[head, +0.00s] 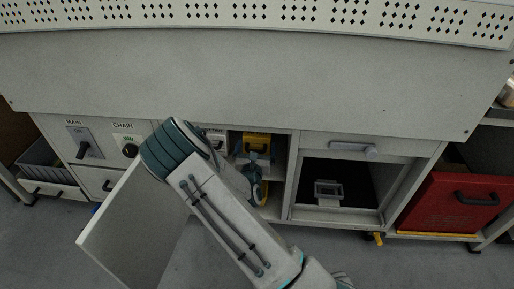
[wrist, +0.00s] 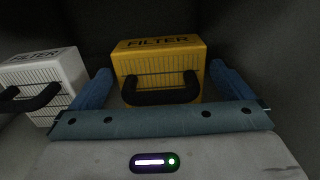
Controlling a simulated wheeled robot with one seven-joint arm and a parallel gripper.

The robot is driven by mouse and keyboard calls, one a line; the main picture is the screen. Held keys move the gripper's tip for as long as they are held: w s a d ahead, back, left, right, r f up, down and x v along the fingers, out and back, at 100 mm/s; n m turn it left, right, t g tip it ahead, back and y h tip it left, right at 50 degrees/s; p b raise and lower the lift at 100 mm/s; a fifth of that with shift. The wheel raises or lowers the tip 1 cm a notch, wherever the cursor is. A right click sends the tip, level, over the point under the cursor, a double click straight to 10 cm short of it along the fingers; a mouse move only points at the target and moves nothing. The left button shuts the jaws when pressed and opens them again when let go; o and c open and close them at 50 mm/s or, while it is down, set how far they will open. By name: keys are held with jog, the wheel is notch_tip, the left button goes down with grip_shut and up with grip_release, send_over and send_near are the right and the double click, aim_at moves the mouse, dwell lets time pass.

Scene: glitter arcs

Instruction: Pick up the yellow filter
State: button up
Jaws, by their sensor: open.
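The yellow filter (wrist: 158,62) is a yellow box with a ribbed front, a black handle and the word FILTER on top. It stands inside a dark compartment, and it also shows in the head view (head: 257,143). My gripper (wrist: 160,88) is open in front of it, with a blue finger on each side of the yellow filter's front. The black handle (wrist: 160,92) lies between the fingers. No grip on it shows. Part of the filter's lower front is hidden by my gripper. In the head view my arm covers part of the compartment.
A white filter (wrist: 45,80) with a black handle stands close to the left of my left finger. An open cabinet door (head: 135,225) is left of my arm. An open compartment with a grey object (head: 328,190) is to the right. A red box (head: 455,203) stands at far right.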

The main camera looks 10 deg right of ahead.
aim_at(256, 143)
jog(key=b+x, duration=0.1)
jog(key=x, duration=0.2)
jog(key=shift+w, duration=0.2)
jog(key=c, duration=0.8)
jog(key=shift+o, duration=0.2)
jog(key=shift+r, duration=0.1)
